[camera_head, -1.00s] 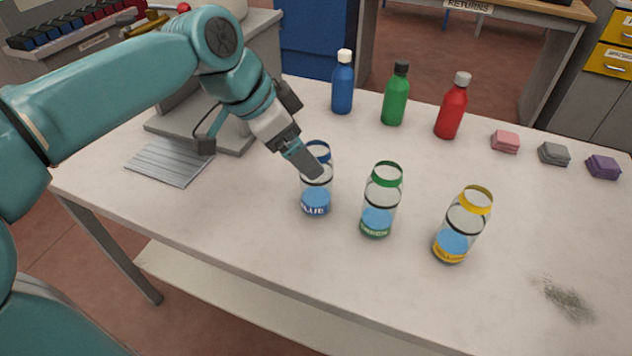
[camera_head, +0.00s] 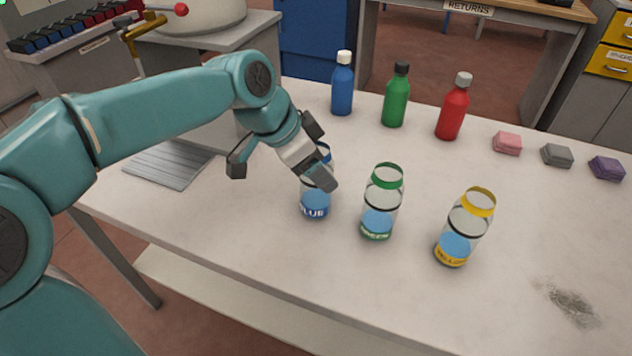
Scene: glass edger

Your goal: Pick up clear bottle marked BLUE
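The clear bottle marked BLUE (camera_head: 315,205) stands upright on the white table, with blue liquid and a blue label low on it. My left gripper (camera_head: 320,178) is at its upper part and covers much of it. I cannot tell whether the fingers touch the bottle or how far apart they are. A clear bottle marked GREEN (camera_head: 381,205) stands just to its right. A clear bottle with a yellow band and label (camera_head: 464,230) stands farther right. My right gripper is not in view.
Blue (camera_head: 342,85), green (camera_head: 396,97) and red (camera_head: 452,108) capped bottles stand at the back. Pink (camera_head: 507,143), grey (camera_head: 557,155) and purple (camera_head: 607,168) blocks lie at the right. A dark smudge (camera_head: 573,305) marks the front right. The table's front edge is clear.

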